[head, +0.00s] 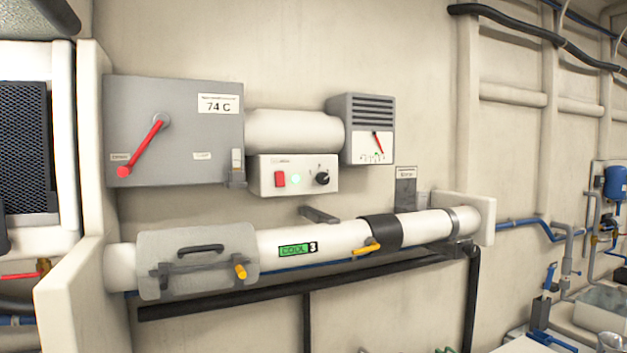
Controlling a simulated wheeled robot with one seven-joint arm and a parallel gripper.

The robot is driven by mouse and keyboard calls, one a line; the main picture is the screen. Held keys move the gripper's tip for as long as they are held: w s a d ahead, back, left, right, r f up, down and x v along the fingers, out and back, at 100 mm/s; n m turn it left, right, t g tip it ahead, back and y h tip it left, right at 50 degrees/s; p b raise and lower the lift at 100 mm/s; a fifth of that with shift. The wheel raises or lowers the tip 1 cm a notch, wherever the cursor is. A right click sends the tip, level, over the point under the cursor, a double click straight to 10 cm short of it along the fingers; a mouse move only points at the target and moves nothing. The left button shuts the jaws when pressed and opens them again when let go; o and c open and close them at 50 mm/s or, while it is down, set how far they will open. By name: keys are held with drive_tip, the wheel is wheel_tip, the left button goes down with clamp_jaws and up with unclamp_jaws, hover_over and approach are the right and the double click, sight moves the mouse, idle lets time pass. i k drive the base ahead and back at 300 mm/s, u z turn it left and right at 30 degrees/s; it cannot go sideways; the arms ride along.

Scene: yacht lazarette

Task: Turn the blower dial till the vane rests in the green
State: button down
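The black dial (322,178) sits at the right end of a cream control box (262,187) on the wall, which also carries a red switch (280,179) and a lit pale green lamp (296,179). Up and right of it is a grey louvred vent box (360,105). Its red vane (378,142) hangs in a white window, tilted with its lower end to the right. My gripper is not in view.
A grey box (215,140) with a red lever (141,146) and a "74 C" label stands left. Below runs a white pipe (340,238) with yellow handles and a green "COOL 3" label (293,250). A cream partition (85,300) juts out at left. A small bracket (318,214) projects below the control box.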

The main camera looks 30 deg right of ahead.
sight(323, 178)
drive_tip(key=u, duration=0.5)
drive_tip(key=k, duration=1)
drive_tip(key=z, duration=0.65)
drive_tip(key=i, duration=1)
